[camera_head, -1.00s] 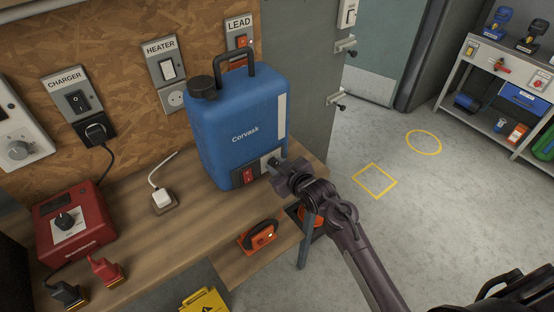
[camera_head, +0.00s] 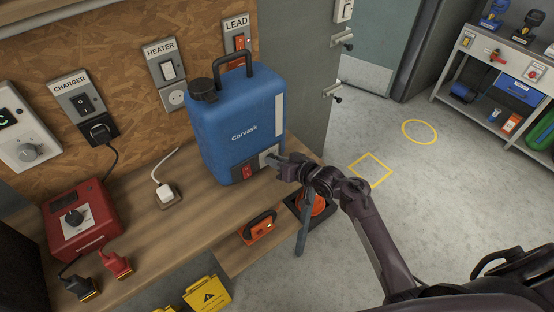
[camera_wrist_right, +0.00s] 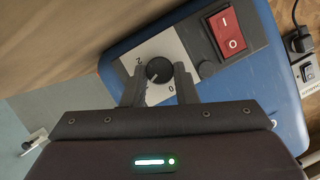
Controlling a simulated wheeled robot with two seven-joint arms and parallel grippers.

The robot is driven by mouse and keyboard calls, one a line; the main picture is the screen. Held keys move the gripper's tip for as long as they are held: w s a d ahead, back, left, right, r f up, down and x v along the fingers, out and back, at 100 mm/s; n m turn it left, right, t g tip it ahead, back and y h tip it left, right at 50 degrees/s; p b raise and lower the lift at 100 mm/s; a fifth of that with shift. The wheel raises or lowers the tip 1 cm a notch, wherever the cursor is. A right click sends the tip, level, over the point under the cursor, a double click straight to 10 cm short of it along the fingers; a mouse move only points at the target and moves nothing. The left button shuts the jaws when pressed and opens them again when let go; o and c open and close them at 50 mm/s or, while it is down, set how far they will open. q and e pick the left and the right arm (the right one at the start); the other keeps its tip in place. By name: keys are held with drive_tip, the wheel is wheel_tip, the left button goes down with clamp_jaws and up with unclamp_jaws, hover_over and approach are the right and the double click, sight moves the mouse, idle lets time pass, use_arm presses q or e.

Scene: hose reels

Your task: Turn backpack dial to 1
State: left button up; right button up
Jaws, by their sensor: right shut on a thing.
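The blue backpack (camera_head: 240,120) marked Corvask stands upright on the wooden bench, with a black handle and cap. Its lower front has a grey panel with a red switch (camera_head: 246,171), which also shows in the right wrist view (camera_wrist_right: 227,33). The 1 is not visible. My right gripper (camera_head: 273,160) is at the panel, its two fingers (camera_wrist_right: 159,88) shut on the dial from either side. My left gripper is out of view.
Wall switches are behind. Open floor lies right, with a shelf unit (camera_head: 500,90) beyond.

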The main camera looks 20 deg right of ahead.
idle(0.4)
drive_tip(key=o, duration=1)
drive_tip(key=b+v, duration=0.1)
drive_tip(key=v, duration=0.6)
drive_tip(key=shift+s+d+r, duration=0.2)
drive_tip(key=shift+s, duration=0.1)
